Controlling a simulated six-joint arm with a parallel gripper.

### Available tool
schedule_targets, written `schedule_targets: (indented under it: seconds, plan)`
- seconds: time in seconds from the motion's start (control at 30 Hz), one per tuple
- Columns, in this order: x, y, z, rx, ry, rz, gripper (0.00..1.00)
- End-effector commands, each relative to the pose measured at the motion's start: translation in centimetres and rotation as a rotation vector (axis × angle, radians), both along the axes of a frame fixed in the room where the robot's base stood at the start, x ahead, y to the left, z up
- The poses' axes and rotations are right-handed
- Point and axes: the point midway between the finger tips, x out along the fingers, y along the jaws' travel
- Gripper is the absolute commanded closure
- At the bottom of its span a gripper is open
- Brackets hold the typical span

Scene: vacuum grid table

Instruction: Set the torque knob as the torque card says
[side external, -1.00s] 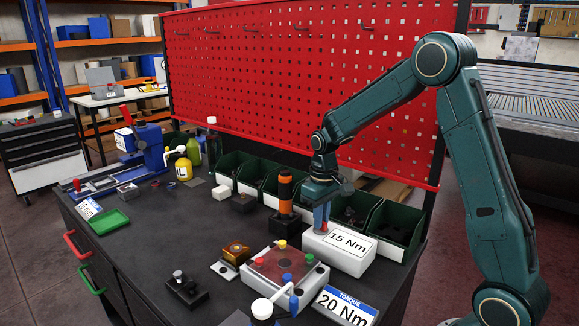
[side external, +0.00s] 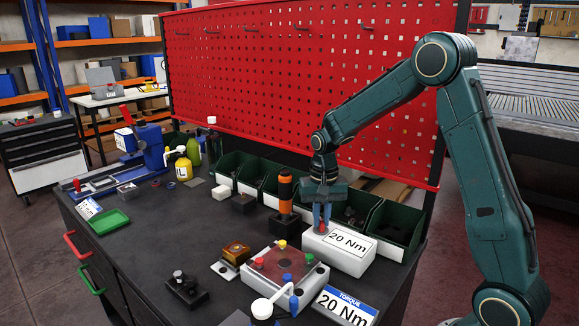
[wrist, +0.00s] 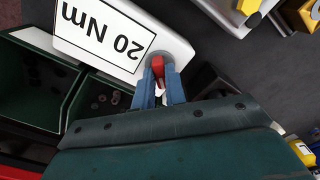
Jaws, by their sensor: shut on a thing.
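The torque box (side external: 362,259) is white, and its display (side external: 347,239) reads 20 Nm; the same display shows upside down in the wrist view (wrist: 98,32). The torque card (side external: 346,305) at the table's front edge reads TORQUE 20 Nm. My gripper (side external: 321,224) is over the left end of the box. In the wrist view my gripper's blue fingers (wrist: 161,86) are shut on the red torque knob (wrist: 158,67), one on each side. The knob's lower part is partly hidden by the fingers.
Green bins (side external: 393,225) stand right behind the box, below the red pegboard (side external: 300,80). A white fixture with coloured knobs (side external: 312,283) is close in front. An orange-topped post (side external: 285,190) stands to the left.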

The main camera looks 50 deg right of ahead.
Motion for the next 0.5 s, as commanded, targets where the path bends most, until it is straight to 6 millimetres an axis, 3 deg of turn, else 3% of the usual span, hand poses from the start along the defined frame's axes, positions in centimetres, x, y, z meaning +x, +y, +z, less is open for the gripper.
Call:
schedule_targets:
  seconds: [0.37, 0.4, 0.5]
  plan:
    - [-0.02, 0.01, 0.09, 0.0, 0.0, -0.005, 1.0]
    - [-0.02, 0.01, 0.09, 0.0, 0.0, -0.005, 0.81]
    - [-0.02, 0.01, 0.07, 0.0, 0.0, -0.005, 0.65]
